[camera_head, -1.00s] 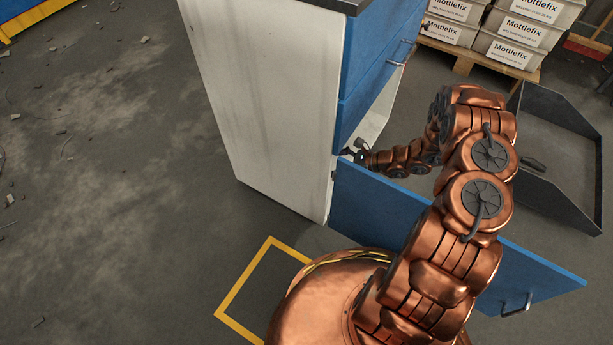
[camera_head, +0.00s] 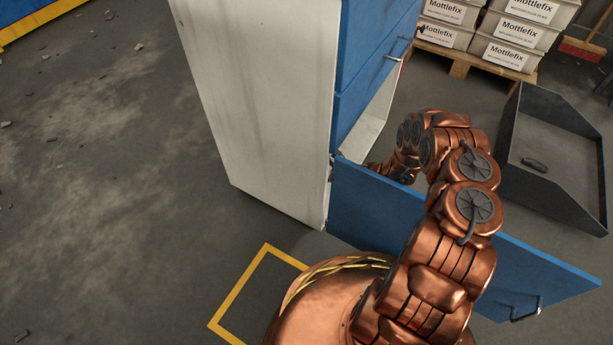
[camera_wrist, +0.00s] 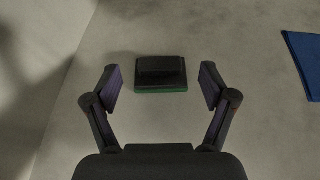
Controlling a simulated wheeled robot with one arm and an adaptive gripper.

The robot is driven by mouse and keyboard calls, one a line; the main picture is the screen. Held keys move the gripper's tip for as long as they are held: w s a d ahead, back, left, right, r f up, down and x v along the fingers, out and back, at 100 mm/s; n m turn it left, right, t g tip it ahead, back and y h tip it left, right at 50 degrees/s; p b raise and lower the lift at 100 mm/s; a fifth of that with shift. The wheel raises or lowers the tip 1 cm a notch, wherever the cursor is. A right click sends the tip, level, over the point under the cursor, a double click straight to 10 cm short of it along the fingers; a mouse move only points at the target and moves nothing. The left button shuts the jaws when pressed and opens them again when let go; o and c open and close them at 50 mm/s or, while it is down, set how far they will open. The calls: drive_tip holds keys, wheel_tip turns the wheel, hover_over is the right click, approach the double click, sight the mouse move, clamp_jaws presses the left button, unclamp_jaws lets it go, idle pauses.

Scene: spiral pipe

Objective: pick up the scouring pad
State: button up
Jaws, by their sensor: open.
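The scouring pad (camera_wrist: 161,74) shows in the wrist view as a dark block with a green lower edge, lying on a pale surface. My gripper (camera_wrist: 159,84) is open, with one finger to the left and one to the right of the pad. Gaps show between the pad and both fingers, and nothing is held. In the head view the gripper is hidden inside the blue and white cabinet (camera_head: 265,100), behind its open lower door (camera_head: 430,240). The pad is hidden in that view too.
A pale wall (camera_wrist: 40,60) rises at the left in the wrist view, and a blue piece (camera_wrist: 303,62) lies at the right. A dark open tray (camera_head: 555,150) stands right of my arm. White boxes (camera_head: 520,30) sit on a pallet (camera_head: 455,65) behind.

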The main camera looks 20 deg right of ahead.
drive_tip(key=b+x, duration=0.1)
drive_tip(key=x, duration=0.1)
drive_tip(key=shift+w+a+f, duration=0.1)
drive_tip(key=shift+a+f, duration=0.1)
drive_tip(key=shift+f, duration=0.1)
drive_tip(key=shift+w+a+f+b, duration=0.1)
drive_tip(key=shift+w+a+b, duration=0.3)
drive_tip(key=shift+a, duration=0.05)
drive_tip(key=c, duration=1.3)
